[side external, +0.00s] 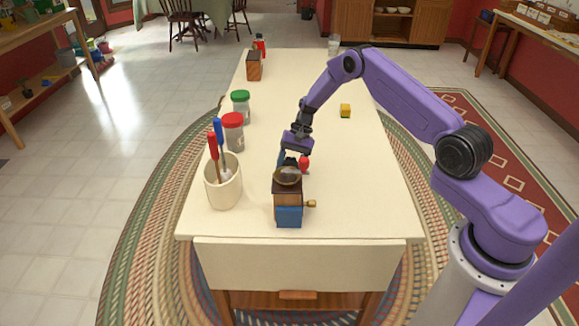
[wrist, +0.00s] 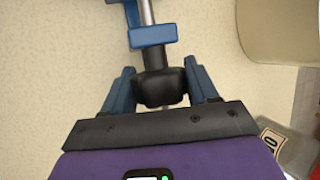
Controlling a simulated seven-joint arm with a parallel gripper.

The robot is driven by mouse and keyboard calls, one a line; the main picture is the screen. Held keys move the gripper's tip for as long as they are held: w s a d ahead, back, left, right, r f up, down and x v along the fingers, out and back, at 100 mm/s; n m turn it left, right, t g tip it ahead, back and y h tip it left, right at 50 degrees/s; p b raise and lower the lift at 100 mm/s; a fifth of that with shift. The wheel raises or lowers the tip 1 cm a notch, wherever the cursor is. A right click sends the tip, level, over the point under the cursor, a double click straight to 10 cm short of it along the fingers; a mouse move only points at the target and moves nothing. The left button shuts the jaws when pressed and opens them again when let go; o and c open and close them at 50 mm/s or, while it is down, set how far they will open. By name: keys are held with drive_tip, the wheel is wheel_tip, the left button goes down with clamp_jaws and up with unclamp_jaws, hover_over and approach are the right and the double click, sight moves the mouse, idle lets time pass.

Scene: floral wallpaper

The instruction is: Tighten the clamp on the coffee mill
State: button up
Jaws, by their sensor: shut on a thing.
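The coffee mill (side external: 287,200) stands upright near the front of the cream table, with a wooden body, a blue lower part, a bowl on top and a red crank knob (side external: 304,163). In the wrist view, the blue clamp (wrist: 153,34) shows with its metal screw rod (wrist: 147,11) and a black knob (wrist: 158,85) on the rod's end. My gripper (wrist: 160,82) has its blue fingers on both sides of this black knob and is shut on it. In the side view, my gripper (side external: 287,158) is just behind the mill, its fingertips partly hidden.
A cream crock (side external: 223,185) with red- and blue-handled tools stands left of the mill. A red-lidded jar (side external: 232,133) and a green-lidded jar (side external: 241,107) stand behind it. The table's right side is clear.

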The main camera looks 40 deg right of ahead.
drive_tip(key=shift+r, duration=0.1)
drive_tip(key=o, duration=1)
drive_tip(key=shift+c, duration=0.2)
drive_tip(key=v, duration=1.7)
drive_tip(key=shift+d+r, duration=0.15)
